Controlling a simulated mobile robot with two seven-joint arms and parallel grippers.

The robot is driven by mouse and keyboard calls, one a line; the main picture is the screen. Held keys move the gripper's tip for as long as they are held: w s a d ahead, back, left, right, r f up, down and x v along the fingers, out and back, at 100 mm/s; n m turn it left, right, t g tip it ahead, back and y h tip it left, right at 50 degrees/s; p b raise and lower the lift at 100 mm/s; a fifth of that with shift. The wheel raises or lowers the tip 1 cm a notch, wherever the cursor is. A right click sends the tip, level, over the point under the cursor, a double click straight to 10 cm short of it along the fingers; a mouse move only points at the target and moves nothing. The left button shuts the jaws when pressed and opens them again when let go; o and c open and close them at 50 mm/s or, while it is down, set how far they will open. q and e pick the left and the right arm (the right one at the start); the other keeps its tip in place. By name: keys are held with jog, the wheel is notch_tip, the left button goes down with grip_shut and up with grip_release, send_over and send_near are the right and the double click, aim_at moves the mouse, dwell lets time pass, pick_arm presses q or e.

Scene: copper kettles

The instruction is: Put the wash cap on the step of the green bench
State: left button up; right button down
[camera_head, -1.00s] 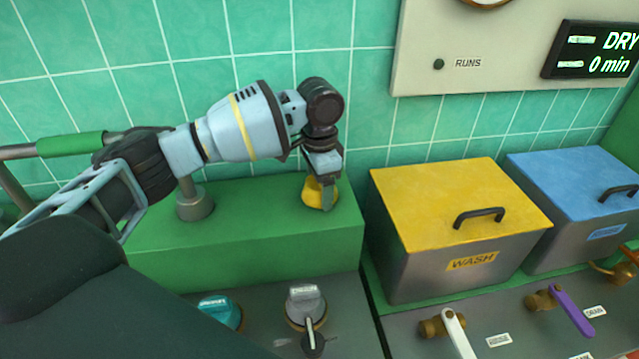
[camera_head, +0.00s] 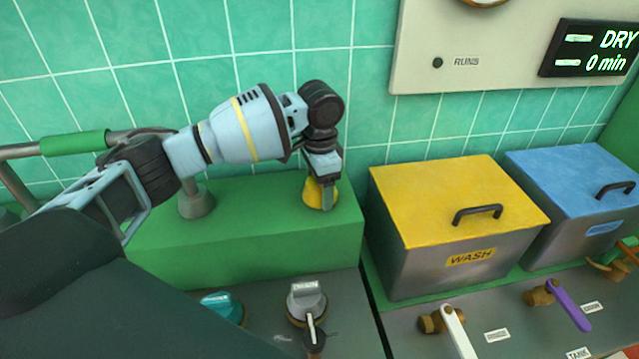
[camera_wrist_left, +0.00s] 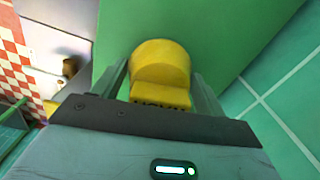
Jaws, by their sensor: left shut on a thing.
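The wash cap is yellow. In the head view the cap (camera_head: 313,194) is at the right end of the top of the green bench's step (camera_head: 255,200). My left gripper (camera_head: 324,200) points down and is shut on the cap. In the left wrist view the cap (camera_wrist_left: 160,66) sits between the two fingers, with part of its lettering showing, against the green surface (camera_wrist_left: 205,30). The cap's underside looks level with the step top; whether it bears fully on it I cannot tell. My right gripper is not in view.
A yellow-lidded WASH tank (camera_head: 455,205) stands right of the step, with a blue-lidded tank (camera_head: 580,180) beyond it. A teal cap (camera_head: 222,307) and a grey cap (camera_head: 305,300) are on the lower counter in front. A green-gripped rail (camera_head: 75,143) runs at the left.

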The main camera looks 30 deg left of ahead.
pick_arm(q)
jog(key=shift+f, duration=0.1)
jog(key=o, duration=1)
jog(key=shift+f, duration=0.1)
notch_tip(320, 180, up, 8)
jog(key=shift+f, duration=0.1)
dwell(0.5)
